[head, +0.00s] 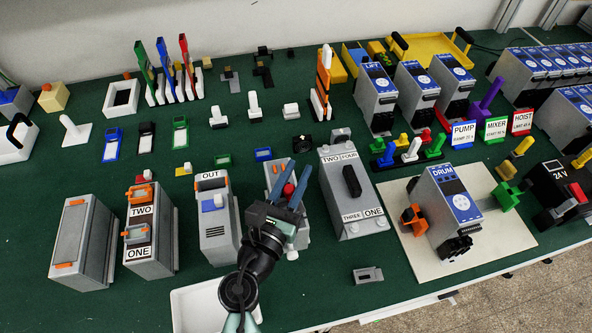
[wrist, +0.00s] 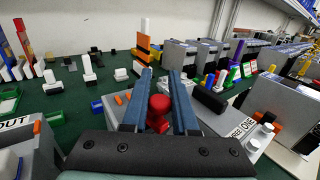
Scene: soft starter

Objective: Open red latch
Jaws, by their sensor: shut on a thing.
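A red latch (head: 288,190), a knob-shaped part, stands on a grey box (head: 270,172) with orange bits at its top, in the middle of the front row. It also shows in the wrist view (wrist: 159,104), where its rounded top and narrower neck sit between my fingers. My gripper (head: 294,173) reaches in from the front with its two blue fingers on either side of the latch. In the wrist view my gripper (wrist: 161,72) is shut on the latch, with fingertips reaching past it. The fingers and wrist hide much of the box.
A grey box with a black handle (head: 351,181) stands close on the right, and the OUT box (head: 214,213) on the left. A DRUM unit (head: 447,200) sits on a cream board further right. Small blue and green parts lie just behind.

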